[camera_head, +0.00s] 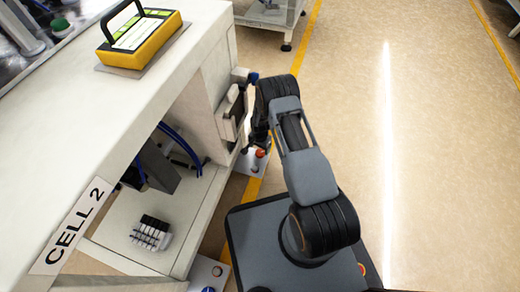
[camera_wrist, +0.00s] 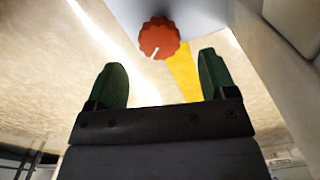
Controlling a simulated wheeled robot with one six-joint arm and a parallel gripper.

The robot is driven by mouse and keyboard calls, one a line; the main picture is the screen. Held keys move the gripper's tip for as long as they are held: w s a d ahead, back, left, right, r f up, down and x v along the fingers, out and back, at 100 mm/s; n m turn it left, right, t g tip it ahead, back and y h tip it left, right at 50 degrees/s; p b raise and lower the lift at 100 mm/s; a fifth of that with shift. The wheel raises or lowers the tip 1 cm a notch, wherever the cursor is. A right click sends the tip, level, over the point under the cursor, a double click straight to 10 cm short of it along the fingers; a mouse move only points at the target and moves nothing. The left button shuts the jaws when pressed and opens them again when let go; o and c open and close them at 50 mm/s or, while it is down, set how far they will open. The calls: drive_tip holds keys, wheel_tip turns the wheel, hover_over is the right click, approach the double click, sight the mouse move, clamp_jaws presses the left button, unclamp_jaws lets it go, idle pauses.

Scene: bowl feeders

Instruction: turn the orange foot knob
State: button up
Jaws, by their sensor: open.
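The orange foot knob (camera_wrist: 159,38) is a round, ridged knob with a white pointer line, at the top middle of the wrist view. It sits on a pale plate (camera_wrist: 205,14). In the head view the knob (camera_head: 260,153) shows small on a white plate near the floor, beside the bench leg. My gripper (camera_wrist: 164,82) is open, with its two dark green fingers apart and nothing between them. The knob appears beyond the fingertips, in line with the gap and apart from both fingers. In the head view my arm partly hides the gripper.
The white bench (camera_head: 150,95) marked CELL 2 runs along the left, with a yellow device (camera_head: 140,38) on top. A second foot plate (camera_head: 207,272) with a blue knob lies lower left. Yellow floor tape passes beneath. The floor (camera_head: 445,150) at right is clear.

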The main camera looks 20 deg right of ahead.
sight(260, 153)
wheel_tip(260, 153, up, 7)
drive_tip(key=p, duration=0.2)
drive_tip(key=shift+r, duration=0.2)
idle(0.4)
drive_tip(key=shift+s, duration=0.1)
